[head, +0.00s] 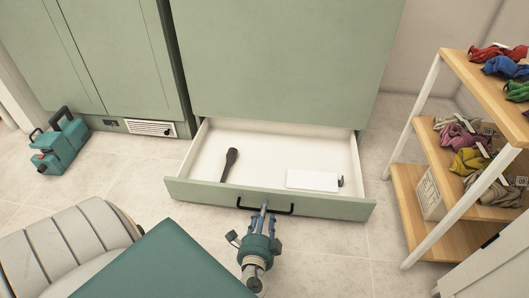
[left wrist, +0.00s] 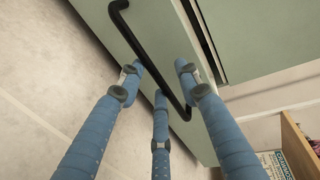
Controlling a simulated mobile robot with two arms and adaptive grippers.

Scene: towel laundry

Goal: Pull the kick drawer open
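The kick drawer (head: 325,206) is pulled out from the bottom of the green cabinet, with its white inside showing. Its front carries a black bar handle (head: 283,210), which also shows in the left wrist view (left wrist: 146,55). My left gripper (head: 265,214) is at the handle. In the left wrist view its blue fingers (left wrist: 160,80) stand apart with the handle running between them, and I see gaps beside the bar. Whether any finger touches the bar is unclear. My right gripper is not in view.
In the drawer lie a dark long-handled tool (head: 230,163) and a white flat box (head: 312,180). A wooden shelf rack (head: 411,205) with coloured cloths stands at the right. A teal case (head: 61,145) stands on the floor at left. The tiled floor around the drawer's right corner is clear.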

